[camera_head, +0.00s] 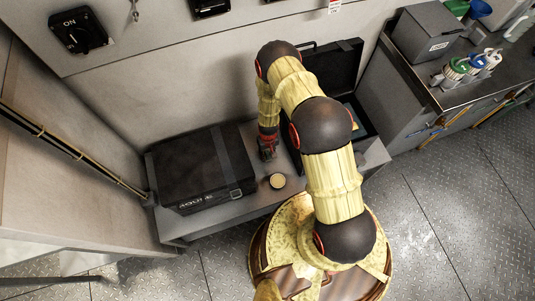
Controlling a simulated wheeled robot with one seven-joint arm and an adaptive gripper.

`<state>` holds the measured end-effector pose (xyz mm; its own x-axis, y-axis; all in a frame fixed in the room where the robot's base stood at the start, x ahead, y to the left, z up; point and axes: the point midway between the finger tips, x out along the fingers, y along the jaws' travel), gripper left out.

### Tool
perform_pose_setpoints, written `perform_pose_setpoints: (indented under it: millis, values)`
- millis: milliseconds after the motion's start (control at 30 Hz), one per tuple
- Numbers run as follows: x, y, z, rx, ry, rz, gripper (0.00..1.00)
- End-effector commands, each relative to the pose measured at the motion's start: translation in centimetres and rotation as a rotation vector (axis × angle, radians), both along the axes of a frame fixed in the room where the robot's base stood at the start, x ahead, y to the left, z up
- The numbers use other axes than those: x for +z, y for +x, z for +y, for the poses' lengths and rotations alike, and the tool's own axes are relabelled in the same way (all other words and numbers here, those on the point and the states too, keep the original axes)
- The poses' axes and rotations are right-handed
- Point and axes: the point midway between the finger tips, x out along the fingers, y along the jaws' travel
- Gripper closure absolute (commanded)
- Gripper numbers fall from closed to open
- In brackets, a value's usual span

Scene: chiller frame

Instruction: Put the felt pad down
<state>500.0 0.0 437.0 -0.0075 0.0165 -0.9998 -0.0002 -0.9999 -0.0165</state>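My gripper (267,153) points down over the grey bench (255,198), between a closed black case and an open one. It is small and dark here, and I cannot tell whether its fingers are open or shut or hold anything. A small round cream-coloured thing with a dark rim (277,181) sits on the bench just in front of my gripper, apart from it in the picture. I cannot tell whether this is the felt pad. No other thing that I can make out as a felt pad shows.
The closed black case (195,172) fills the bench's left side. The open black case (333,72) stands at the right, partly hidden by my arm. A counter at the right holds a grey box (425,32) and several bottles (456,68). A narrow bare strip runs along the bench front.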

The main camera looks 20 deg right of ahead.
Motion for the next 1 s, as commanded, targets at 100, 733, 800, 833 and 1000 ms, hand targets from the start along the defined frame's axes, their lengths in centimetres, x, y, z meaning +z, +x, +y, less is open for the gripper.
perform_pose_setpoints:
  millis: [100,733,800,833,1000]
  values:
    - [0.0,0.0,0.0,0.000,0.000,0.000,0.67]
    - [1.4,0.1,0.0,0.001,0.000,-0.001,0.57]
    - [2.7,0.1,0.0,0.001,0.000,-0.001,0.57]
    - [3.3,0.2,0.0,0.000,0.000,-0.003,0.57]
    - [7.0,0.2,-0.1,0.000,0.000,-0.003,0.57]
